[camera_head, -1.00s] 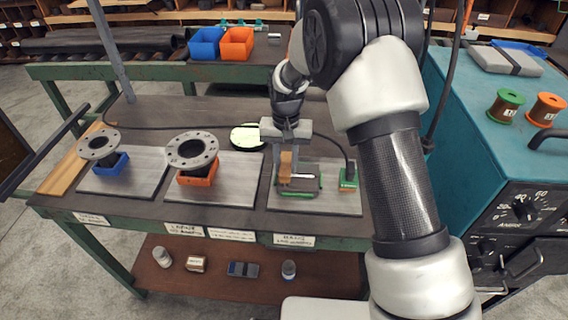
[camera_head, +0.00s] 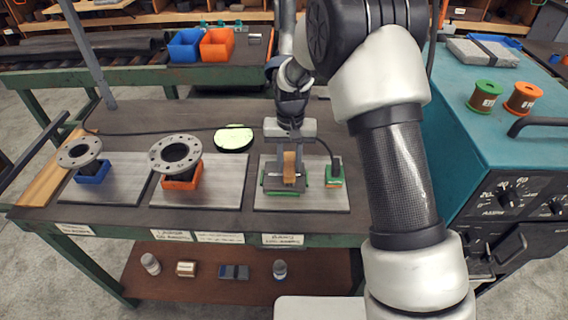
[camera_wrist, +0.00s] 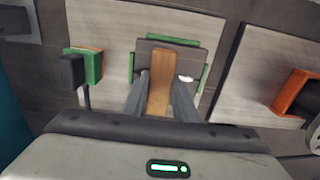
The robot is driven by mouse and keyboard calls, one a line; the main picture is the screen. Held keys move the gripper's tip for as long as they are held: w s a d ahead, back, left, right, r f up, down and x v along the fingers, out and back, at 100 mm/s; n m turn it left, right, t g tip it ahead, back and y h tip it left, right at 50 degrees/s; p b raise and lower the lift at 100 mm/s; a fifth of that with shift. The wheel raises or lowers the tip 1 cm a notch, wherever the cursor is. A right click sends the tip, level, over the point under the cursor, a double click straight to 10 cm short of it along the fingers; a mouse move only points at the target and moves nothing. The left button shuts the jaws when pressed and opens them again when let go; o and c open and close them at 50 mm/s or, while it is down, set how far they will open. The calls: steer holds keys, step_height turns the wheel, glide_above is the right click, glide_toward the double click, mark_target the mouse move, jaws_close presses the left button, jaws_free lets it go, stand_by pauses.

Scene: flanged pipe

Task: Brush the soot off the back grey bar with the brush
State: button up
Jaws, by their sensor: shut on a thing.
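My gripper (camera_head: 289,172) is shut on the wooden handle of the brush (camera_head: 289,166), above the right-hand mat. In the wrist view the brown handle (camera_wrist: 160,84) stands between the two grey fingers (camera_wrist: 158,100). A dark grey tray with green edges (camera_wrist: 195,62) lies just under and behind it; it also shows in the head view (camera_head: 285,191). I cannot tell whether the brush touches the tray, and its bristles are hidden. A long dark grey bar (camera_head: 80,50) lies on the back bench at left; I cannot tell whether it is the sooty one.
A green block with a dark top (camera_head: 334,175) stands right of the tray. Two flanged pipes stand left, in an orange holder (camera_head: 182,180) and a blue holder (camera_head: 92,175). A black-rimmed pale disc (camera_head: 233,138) lies behind. A teal machine (camera_head: 500,130) bounds the right.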

steer(key=shift+d, duration=1.75)
steer(key=shift+a, duration=4.85)
steer(key=shift+d, duration=2.65)
steer(key=shift+d+r, duration=0.1)
steer(key=shift+d, duration=2.1)
step_height(320, 180, up, 7)
steer(key=p, duration=0.4)
